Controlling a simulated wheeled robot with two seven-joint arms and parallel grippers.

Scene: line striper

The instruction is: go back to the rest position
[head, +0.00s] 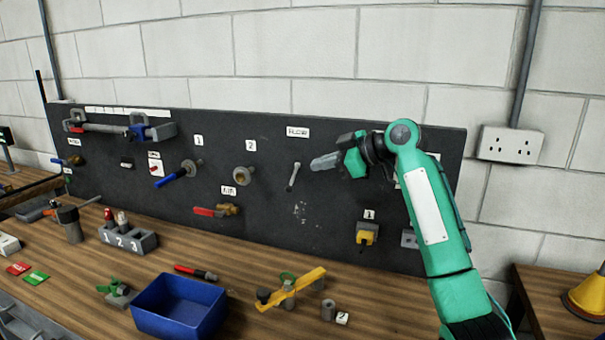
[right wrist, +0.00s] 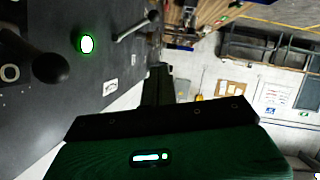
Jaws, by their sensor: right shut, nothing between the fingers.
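My right gripper (head: 325,162) is at the end of the green arm in the head view. It hangs in front of the black panel (head: 270,150), beside a small grey lever (head: 293,176) under the FLOW label (head: 298,132). Its fingers are shut and empty, pointing left in the picture. In the right wrist view, the dark shut fingers (right wrist: 158,85) show beyond the green gripper body, with the panel at the left. A round lit green-rimmed light (right wrist: 87,44) and a dark knob (right wrist: 50,68) are on the panel there. My left gripper is not in view.
The wooden bench (head: 240,270) below holds a blue bin (head: 180,305), a yellow-handled tool (head: 292,290) and a grey numbered block (head: 127,238). Valves with blue (head: 173,177) and red (head: 210,211) handles stick out from the panel. The space before the white wall (head: 330,45) above is clear.

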